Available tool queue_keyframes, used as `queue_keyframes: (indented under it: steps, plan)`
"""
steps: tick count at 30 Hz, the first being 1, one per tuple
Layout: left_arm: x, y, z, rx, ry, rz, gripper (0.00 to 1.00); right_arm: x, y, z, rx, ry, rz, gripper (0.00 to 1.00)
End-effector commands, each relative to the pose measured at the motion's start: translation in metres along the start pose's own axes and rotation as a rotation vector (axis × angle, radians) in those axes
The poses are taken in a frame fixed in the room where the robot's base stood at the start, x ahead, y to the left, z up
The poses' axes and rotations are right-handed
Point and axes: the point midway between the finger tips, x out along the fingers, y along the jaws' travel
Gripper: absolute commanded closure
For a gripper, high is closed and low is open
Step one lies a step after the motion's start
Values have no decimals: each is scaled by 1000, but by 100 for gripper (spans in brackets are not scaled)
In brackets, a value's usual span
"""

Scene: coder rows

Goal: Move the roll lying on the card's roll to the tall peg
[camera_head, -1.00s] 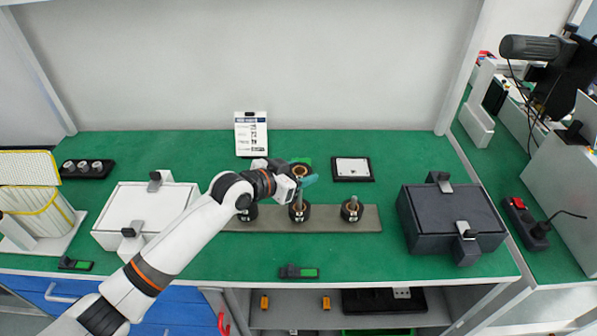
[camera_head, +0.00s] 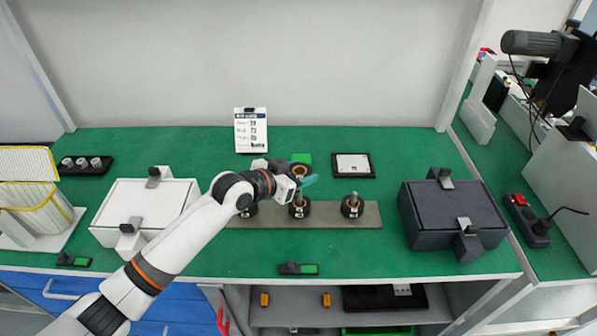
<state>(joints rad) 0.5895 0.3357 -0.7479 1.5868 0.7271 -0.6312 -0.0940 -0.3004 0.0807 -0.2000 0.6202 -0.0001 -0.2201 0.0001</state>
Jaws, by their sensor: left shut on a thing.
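My left gripper (camera_head: 304,182) is shut on a dark roll with a tan core (camera_head: 300,170), held just behind the middle peg as seen in the head view. The gripper's wrist and teal fingers hide part of it. A grey-brown board (camera_head: 270,221) carries three pegs in a row. Dark rolls sit at the left peg (camera_head: 249,211), the middle peg (camera_head: 299,209) and the right peg (camera_head: 352,207). My arm partly covers the left one. The white printed card (camera_head: 250,131) stands at the back; its small pictures are unreadable. My right gripper is out of view.
A white lidded box (camera_head: 140,208) stands left of the board, a dark lidded box (camera_head: 452,213) right. A small black device (camera_head: 298,269) lies in front. Green bench is clear between them.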

Motion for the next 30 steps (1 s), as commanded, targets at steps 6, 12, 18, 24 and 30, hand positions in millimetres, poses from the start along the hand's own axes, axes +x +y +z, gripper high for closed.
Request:
queue_keyframes:
  steps: [6, 12, 18, 24, 30]
  plan:
    - [2, 0, -4, 0, 0, 0, 71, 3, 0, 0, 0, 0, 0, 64]
    - [3, 0, -6, 0, 0, 0, 71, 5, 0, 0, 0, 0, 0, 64]
    - [4, 0, -9, 0, -1, 0, 71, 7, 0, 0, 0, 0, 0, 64]
    - [5, 0, -12, 0, -1, 0, 71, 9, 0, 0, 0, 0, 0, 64]
    - [6, 0, -14, 0, -1, 0, 71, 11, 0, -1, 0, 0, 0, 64]
